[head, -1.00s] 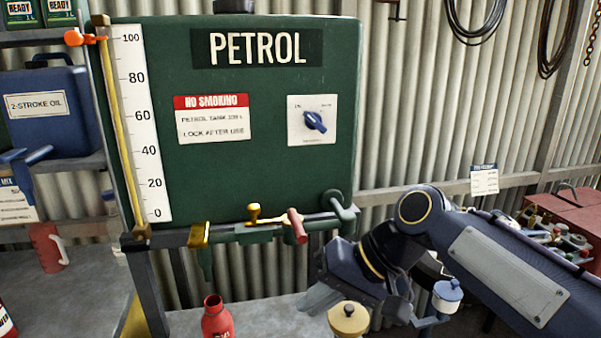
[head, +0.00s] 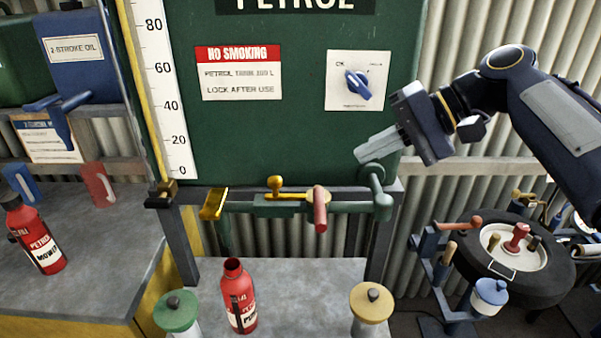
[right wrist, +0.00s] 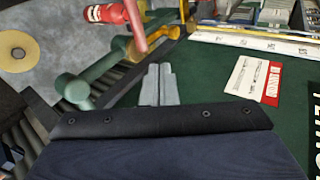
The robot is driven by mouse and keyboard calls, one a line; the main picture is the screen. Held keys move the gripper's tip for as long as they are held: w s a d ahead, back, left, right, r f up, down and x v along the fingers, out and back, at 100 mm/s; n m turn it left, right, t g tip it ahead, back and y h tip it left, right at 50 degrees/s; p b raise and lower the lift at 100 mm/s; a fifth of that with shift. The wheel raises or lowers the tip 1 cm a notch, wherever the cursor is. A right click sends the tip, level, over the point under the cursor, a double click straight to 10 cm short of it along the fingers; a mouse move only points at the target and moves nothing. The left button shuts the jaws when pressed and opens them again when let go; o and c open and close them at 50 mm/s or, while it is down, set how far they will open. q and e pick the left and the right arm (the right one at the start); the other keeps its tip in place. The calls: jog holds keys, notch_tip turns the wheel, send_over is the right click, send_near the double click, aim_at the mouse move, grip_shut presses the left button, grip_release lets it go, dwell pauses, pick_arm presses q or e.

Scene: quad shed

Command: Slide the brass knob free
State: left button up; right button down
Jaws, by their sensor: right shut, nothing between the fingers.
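The brass knob (head: 275,183) stands upright on a brass fitting on the green pipe under the petrol tank (head: 290,140). A red lever handle (head: 320,208) sits just to its right. My right gripper (head: 364,154) is shut and empty, in front of the tank's lower right corner, above the pipe's right elbow, up and right of the knob. Its closed fingers also show in the right wrist view (right wrist: 158,84), with the red handle (right wrist: 134,15) and green pipe (right wrist: 90,85) beyond them. My left gripper is not in view.
A blue selector switch (head: 357,85) is on the tank front above my right gripper. A red bottle (head: 240,297) stands on the bench below, between a green-lidded jar (head: 177,312) and a yellow-lidded jar (head: 371,303). A brass flap (head: 213,203) hangs left of the knob.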

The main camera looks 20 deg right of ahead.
send_over(326, 201)
notch_tip(326, 201, down, 5)
jog(key=shift+r+p, duration=0.1)
jog(key=shift+p, duration=0.25)
jog(key=a, duration=0.1)
jog(key=w+a, duration=0.1)
jog(key=a+f+p, duration=0.1)
jog(key=shift+w+a, duration=0.15)
jog(key=shift+w, duration=0.15)
jog(key=shift+w+a+f, duration=0.1)
jog(key=shift+w+a, duration=0.15)
jog(key=shift+a, duration=0.25)
